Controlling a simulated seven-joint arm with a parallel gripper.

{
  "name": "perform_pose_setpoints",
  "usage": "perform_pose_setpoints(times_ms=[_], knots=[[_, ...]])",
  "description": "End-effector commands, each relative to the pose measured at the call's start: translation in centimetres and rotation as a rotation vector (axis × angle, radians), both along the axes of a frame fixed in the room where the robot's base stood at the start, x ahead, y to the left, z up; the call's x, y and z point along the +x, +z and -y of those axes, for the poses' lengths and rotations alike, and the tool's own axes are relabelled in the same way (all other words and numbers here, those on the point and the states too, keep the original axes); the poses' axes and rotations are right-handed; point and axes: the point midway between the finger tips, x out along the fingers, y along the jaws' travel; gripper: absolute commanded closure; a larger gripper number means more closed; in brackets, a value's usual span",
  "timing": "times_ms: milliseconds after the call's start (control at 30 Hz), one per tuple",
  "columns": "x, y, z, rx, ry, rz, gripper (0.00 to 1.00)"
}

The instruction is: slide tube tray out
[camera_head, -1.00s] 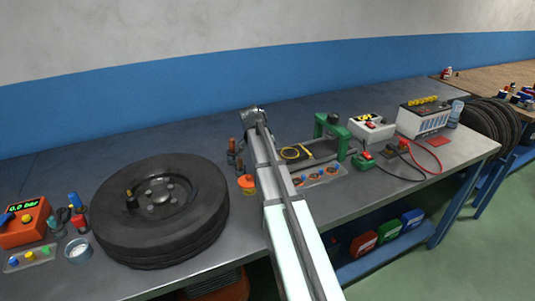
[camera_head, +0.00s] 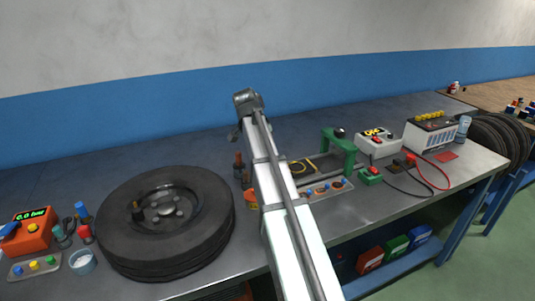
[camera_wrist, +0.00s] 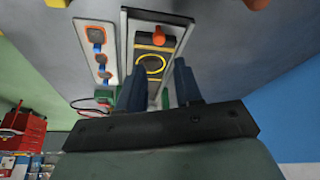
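The tube tray (camera_wrist: 152,78) is a dark slide with yellow bands between grey rails, and a yellow ring lies on it in the wrist view. An orange knob (camera_wrist: 158,36) stands at its far end in that view. In the head view the tray (camera_head: 312,162) lies flat on the bench, partly hidden by my arm. My gripper (camera_wrist: 161,80) has two dark fingers apart, with nothing between them. The fingers overlap the tray's near part in the wrist view; I see no contact. In the head view the fingertips are not clear.
A big tyre (camera_head: 165,222) lies left on the bench. A green frame (camera_head: 340,147) stands at the tray's right end. A panel with several blue knobs (camera_head: 325,189) lies in front. A charger box (camera_head: 378,143) and battery (camera_head: 430,134) with cables sit right. The bench behind is clear.

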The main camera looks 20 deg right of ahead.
Motion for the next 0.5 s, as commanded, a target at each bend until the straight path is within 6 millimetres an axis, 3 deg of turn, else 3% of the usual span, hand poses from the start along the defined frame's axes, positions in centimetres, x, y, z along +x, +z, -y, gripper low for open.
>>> perform_pose_setpoints(times_ms=[200,500], knots=[[-0.18,1.20,-0.44,0.000,0.000,0.000,0.65],[-0.23,1.30,-0.49,0.000,0.000,0.000,0.65]])
